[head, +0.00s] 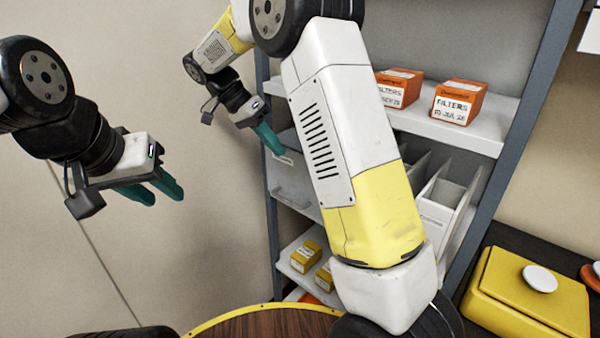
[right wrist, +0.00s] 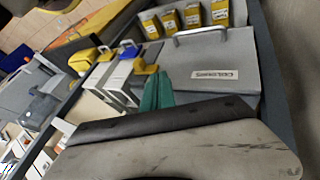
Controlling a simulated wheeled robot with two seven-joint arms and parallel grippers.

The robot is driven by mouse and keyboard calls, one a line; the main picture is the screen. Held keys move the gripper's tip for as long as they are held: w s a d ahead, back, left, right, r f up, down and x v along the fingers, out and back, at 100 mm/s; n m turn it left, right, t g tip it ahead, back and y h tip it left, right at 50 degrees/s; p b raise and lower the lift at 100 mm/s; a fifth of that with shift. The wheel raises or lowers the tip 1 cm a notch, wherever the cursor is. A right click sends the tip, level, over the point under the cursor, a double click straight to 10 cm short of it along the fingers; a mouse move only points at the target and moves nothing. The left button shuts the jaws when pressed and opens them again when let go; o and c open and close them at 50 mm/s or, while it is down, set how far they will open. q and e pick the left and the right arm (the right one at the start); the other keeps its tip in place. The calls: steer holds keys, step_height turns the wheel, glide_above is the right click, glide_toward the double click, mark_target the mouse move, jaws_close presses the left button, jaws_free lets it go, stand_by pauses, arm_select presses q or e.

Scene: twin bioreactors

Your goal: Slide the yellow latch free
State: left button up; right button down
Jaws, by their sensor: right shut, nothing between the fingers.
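No part in view can be told for sure as the yellow latch. Another yellow piece (right wrist: 84,60) is further left. My right gripper (head: 268,138) is shut and empty, in front of the shelf unit by the grey bin; its teal fingers also show in the right wrist view (right wrist: 157,92). My left gripper (head: 163,194) is at the left, empty, its two teal fingers apart, in front of the bare wall.
The shelf unit (head: 505,140) holds orange filter boxes (head: 458,101), a grey handled bin (head: 292,180), white dividers (head: 440,198) and small yellow boxes (head: 306,256). A yellow case (head: 530,300) with a white knob is at lower right. My right arm crosses the middle, hiding part of the shelves.

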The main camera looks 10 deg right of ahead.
steer(key=shift+w+a+f, duration=0.1)
steer(key=shift+w+a, duration=0.05)
glide_toward(311, 180)
steer(key=s+d+f, duration=0.2)
steer(key=s+f, duration=0.1)
steer(key=f, duration=0.2)
steer(key=s+d, duration=0.2)
steer(key=s, duration=0.1)
steer(key=shift+s+d+r, duration=0.15)
steer(key=shift+d, duration=0.05)
steer(key=shift+s, duration=0.1)
steer(key=shift+s+d, duration=1.2)
steer(key=shift+s, duration=0.3)
